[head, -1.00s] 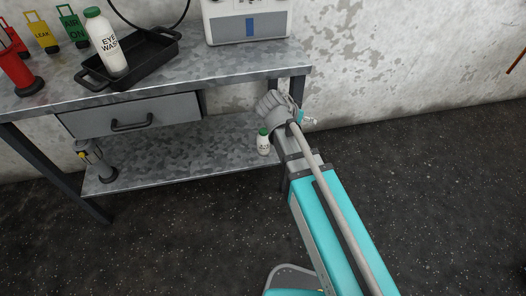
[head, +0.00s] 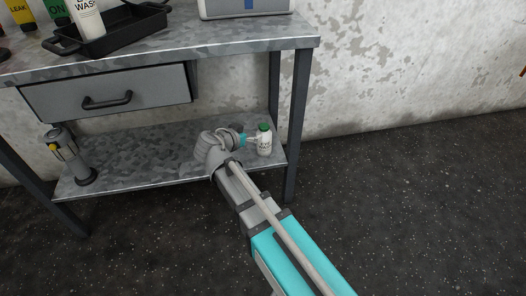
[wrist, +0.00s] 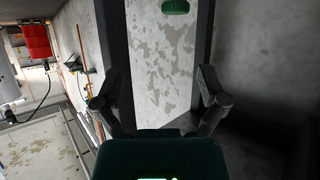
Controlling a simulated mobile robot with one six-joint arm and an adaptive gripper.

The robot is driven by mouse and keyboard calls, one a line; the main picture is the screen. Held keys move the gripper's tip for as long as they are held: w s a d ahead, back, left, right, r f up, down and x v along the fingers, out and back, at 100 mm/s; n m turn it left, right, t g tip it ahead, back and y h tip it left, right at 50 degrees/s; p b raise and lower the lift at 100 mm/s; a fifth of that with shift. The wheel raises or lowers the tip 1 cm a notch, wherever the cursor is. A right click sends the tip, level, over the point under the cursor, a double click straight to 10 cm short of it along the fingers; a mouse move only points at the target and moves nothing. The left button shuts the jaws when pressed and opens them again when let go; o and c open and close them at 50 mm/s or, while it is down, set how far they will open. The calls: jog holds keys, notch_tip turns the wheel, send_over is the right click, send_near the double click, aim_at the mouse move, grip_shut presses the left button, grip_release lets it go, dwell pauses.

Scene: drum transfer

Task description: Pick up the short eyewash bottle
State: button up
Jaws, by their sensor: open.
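The short eyewash bottle (head: 264,145), white with a green cap, stands upright at the right end of the workbench's lower shelf (head: 130,165). My gripper (head: 250,139) is at shelf height, just left of the bottle and close to it; whether they touch cannot be told. In the wrist view my gripper (wrist: 163,88) has its two fingers spread apart with nothing between them. A green cap (wrist: 175,6) shows at the top edge of that view, beyond the fingertips; the bottle's body is out of that view.
A taller eyewash bottle (head: 87,18) stands in a black tray (head: 125,33) on the bench top. A grey cylindrical device (head: 70,155) stands at the lower shelf's left. A bench leg (head: 291,130) is just right of the short bottle. The drawer (head: 110,92) is above.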

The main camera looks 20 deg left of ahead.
aim_at(262, 127)
jog(key=shift+s+a+f+t+y+b, duration=0.2)
jog(key=shift+s+a+f+b, duration=0.1)
jog(key=shift+a+f, duration=0.15)
jog(key=shift+s+a+f+t+y+b, duration=0.1)
jog(key=shift+s+a+f+t+b, duration=0.15)
jog(key=shift+a, duration=0.3)
jog(key=shift+w, duration=0.15)
jog(key=shift+b+x, duration=1.65)
jog(key=shift+x, duration=2.65)
jog(key=shift+f, duration=0.1)
jog(key=shift+b+x, duration=1)
jog(key=shift+x, duration=1.55)
grip_shut()
